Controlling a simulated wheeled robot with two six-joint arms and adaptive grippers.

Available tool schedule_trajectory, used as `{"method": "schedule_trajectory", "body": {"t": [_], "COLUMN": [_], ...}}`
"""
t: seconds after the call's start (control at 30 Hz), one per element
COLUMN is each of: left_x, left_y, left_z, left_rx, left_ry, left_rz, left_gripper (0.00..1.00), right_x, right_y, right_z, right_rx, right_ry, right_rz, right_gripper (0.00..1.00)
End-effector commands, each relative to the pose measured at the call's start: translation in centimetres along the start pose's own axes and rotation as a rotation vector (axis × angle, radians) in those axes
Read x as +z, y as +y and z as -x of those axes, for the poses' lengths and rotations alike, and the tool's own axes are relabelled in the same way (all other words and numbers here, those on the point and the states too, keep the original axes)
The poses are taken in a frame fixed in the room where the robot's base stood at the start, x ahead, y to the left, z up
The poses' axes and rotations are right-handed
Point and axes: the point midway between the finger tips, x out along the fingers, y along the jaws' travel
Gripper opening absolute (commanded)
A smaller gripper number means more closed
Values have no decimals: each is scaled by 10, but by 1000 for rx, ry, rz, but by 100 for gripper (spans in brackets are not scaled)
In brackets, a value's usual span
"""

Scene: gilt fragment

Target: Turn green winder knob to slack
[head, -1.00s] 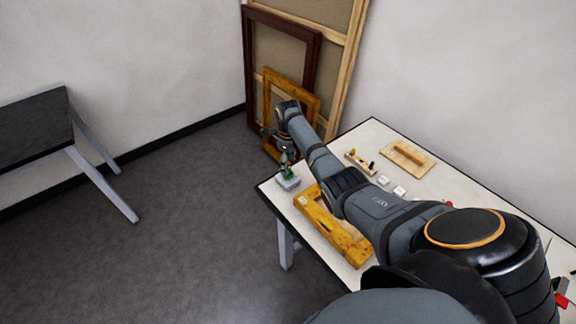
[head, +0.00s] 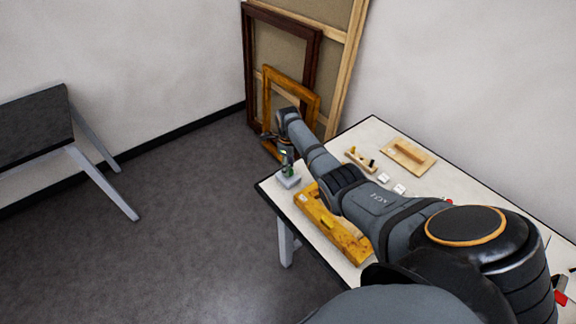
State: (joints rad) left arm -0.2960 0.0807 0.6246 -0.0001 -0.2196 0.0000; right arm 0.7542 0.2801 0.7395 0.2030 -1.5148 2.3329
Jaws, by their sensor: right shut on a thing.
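The green winder knob (head: 288,171) stands on a small light grey block (head: 288,181) at the table's left corner. It is small and partly hidden by my gripper. My right gripper (head: 287,158) comes down over the knob from above and is shut on it. The fingers are dark and small here, so their exact contact is hard to see. My left gripper is not in view.
A yellow gilt frame piece (head: 312,208) lies on the pale table (head: 345,144) below my right arm. A wooden holder (head: 358,158), white squares (head: 399,189) and a wooden board (head: 408,154) lie beyond it. Frames (head: 312,60) lean on the wall behind.

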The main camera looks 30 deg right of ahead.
Motion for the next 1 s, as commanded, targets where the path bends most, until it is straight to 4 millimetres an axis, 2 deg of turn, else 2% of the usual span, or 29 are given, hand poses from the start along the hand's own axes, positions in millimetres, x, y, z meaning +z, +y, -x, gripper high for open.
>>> {"method": "schedule_trajectory", "body": {"t": [0.37, 1.0], "left_x": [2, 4], "left_y": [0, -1], "left_z": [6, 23], "left_rx": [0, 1], "left_ry": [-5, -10], "left_rz": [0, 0], "left_gripper": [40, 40], "right_x": [1, 1], "right_y": [0, -1], "right_z": [2, 3], "right_rx": [-1, -2], "right_ry": [-1, -1], "right_rz": [115, 696], "right_gripper": [6, 6]}}
